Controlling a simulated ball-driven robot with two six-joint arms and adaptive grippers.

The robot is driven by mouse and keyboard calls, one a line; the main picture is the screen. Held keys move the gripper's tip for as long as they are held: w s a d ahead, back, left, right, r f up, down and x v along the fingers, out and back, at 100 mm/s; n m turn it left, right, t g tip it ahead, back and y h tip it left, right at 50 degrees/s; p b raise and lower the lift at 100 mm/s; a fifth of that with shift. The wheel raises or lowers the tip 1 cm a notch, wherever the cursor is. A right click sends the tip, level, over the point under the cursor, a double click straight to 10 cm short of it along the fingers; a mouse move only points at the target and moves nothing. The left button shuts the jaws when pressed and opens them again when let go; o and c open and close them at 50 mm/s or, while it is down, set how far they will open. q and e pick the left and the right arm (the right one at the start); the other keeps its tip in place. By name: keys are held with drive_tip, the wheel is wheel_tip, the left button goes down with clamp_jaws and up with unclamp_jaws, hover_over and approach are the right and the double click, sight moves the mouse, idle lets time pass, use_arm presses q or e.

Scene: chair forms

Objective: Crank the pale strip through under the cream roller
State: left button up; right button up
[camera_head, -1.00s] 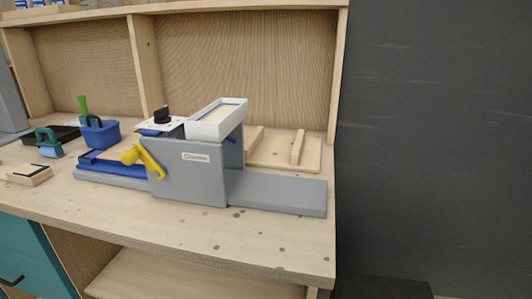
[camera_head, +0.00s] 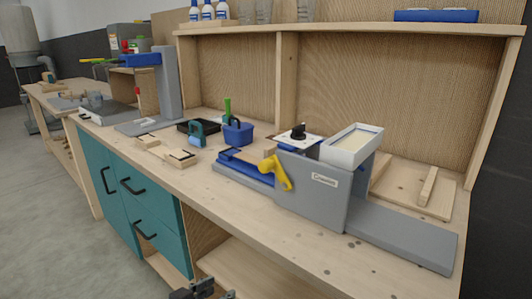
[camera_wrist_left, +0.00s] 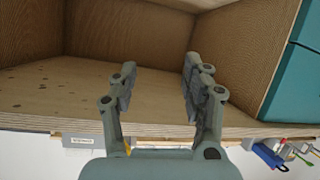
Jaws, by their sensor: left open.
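The grey machine (camera_head: 312,190) stands on the bench, with a yellow crank (camera_head: 279,174) on its front left side. A blue infeed part (camera_head: 246,170) runs into its left side and a flat grey bed (camera_head: 405,232) runs out to the right. A white open-topped box (camera_head: 352,146) with a cream inside sits on top. I cannot make out the pale strip or the cream roller; the housing may hide them. My left gripper (camera_head: 197,291) is at the bottom edge, below and left of the crank, away from it. In the wrist view the left gripper (camera_wrist_left: 160,82) is open and empty.
A blue tub (camera_head: 238,133), a teal-handled tool (camera_head: 196,133) and a black tray (camera_head: 190,126) stand left of the machine. Teal drawers (camera_head: 150,215) with black handles are under the bench. The bench's front edge lies between my gripper and the crank.

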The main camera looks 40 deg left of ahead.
use_arm(q)
drive_tip(key=w+r+t+h+p, duration=0.1)
drive_tip(key=w+r+t+p, duration=0.3)
drive_tip(key=r, duration=1.5)
drive_tip(key=m+h, duration=0.1)
approach(262, 170)
use_arm(e)
wheel_tip(262, 170, up, 6)
use_arm(q)
drive_tip(key=shift+t, duration=0.3)
drive_tip(key=w, duration=0.2)
drive_tip(key=w+b, duration=0.1)
drive_tip(key=w, duration=0.1)
drive_tip(key=w+b, duration=0.1)
drive_tip(key=w, duration=0.1)
drive_tip(key=shift+d+f, duration=0.15)
drive_tip(key=shift+f, duration=0.25)
drive_tip(key=w+b, duration=0.4)
drive_tip(key=b, duration=0.1)
drive_tip(key=shift+f, duration=0.15)
drive_tip(key=shift+w+d+r+b, duration=0.25)
drive_tip(key=shift+w+b, duration=0.2)
drive_tip(key=shift+b, duration=0.6)
use_arm(e)
wheel_tip(262, 170, down, 10)
drive_tip(key=shift+s, duration=0.25)
drive_tip(key=shift+r, duration=0.1)
